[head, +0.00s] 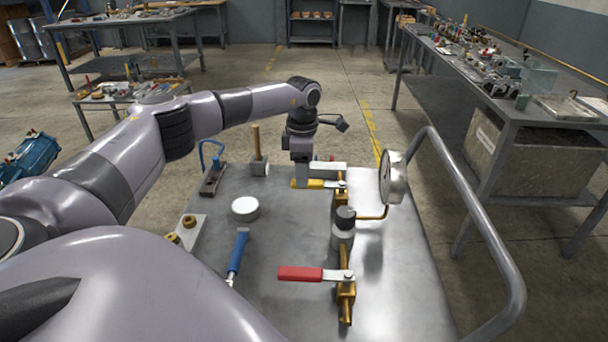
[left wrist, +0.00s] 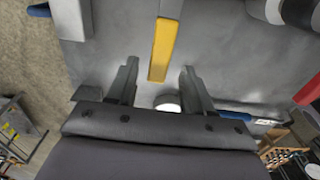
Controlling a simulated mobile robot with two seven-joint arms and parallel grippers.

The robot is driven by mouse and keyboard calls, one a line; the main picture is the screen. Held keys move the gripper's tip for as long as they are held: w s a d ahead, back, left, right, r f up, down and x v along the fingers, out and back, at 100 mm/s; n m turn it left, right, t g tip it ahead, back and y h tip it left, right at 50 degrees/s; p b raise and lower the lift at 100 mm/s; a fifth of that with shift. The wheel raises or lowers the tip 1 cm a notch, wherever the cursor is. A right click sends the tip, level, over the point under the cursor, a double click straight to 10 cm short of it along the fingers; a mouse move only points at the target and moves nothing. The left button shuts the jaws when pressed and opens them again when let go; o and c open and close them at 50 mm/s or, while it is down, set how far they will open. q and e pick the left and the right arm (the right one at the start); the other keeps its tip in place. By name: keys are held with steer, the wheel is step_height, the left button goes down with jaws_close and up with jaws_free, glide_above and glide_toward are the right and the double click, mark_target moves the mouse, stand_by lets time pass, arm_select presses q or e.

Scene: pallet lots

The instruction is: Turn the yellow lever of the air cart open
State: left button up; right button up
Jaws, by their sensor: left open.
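The yellow lever (head: 312,184) sits on a brass valve at the far part of the grey air cart (head: 290,228). It points left from the valve in the head view. My left gripper (head: 302,180) is at the lever from above, pointing down. In the left wrist view the yellow lever (left wrist: 162,50) runs between the two spread fingers of my left gripper (left wrist: 159,70), with a gap on each side. The gripper is open and holds nothing. In the head view the gripper hides part of the lever. My right gripper is not in view.
A red lever (head: 300,273) is on a nearer valve. A pressure gauge (head: 393,178) and a curved handle rail (head: 470,215) stand to the right.

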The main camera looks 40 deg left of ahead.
arm_select(q)
steer(key=shift+f, duration=1.05)
jaws_close()
